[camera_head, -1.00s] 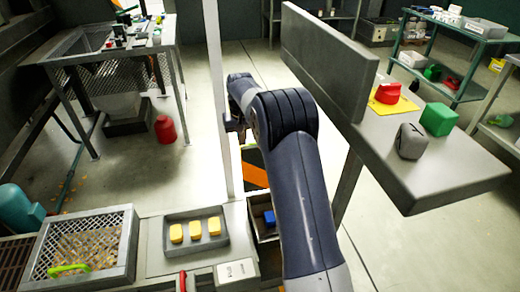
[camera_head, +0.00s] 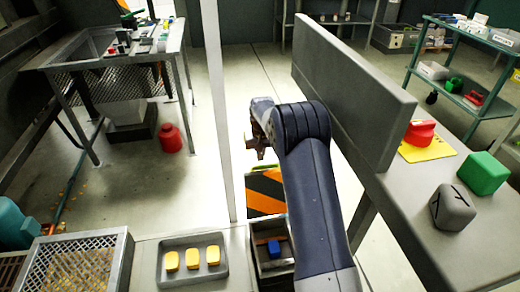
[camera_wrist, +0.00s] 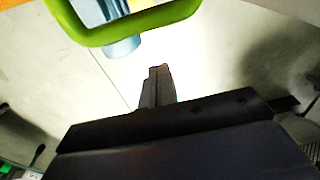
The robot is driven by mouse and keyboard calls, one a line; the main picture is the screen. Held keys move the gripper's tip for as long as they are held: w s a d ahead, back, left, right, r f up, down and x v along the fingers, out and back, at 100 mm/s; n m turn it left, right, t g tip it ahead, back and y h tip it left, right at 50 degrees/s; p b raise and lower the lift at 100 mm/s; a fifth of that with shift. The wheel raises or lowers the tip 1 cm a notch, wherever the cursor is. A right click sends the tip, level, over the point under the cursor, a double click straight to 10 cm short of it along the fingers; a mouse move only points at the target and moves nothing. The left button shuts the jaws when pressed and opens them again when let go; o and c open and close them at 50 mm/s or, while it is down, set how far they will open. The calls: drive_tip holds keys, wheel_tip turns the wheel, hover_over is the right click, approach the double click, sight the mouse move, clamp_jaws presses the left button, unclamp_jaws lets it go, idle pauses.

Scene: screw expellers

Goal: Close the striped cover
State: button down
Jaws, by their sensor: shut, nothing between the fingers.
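The striped cover (camera_head: 265,192), orange and black, stands raised at the far side of an open grey box (camera_head: 257,268) in the head view. A blue block (camera_head: 273,248) lies in the box. My gripper (camera_head: 262,152) is above the cover, partly hidden by my arm. In the wrist view, my gripper's fingers (camera_wrist: 158,75) are together and empty.
A tray with yellow pieces (camera_head: 193,279) and a mesh box (camera_head: 75,234) are left of the grey box. A white post (camera_head: 216,110) stands left of my arm. A grey bench with an upright panel (camera_head: 350,90) is close on the right.

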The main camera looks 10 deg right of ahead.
drive_tip(key=shift+s+r+b, duration=0.2)
drive_tip(key=shift+s+r, duration=0.1)
drive_tip(key=shift+s, duration=0.7)
drive_tip(key=shift+s+r+b, duration=0.15)
drive_tip(key=shift+s+r, duration=0.15)
drive_tip(key=shift+s, duration=0.65)
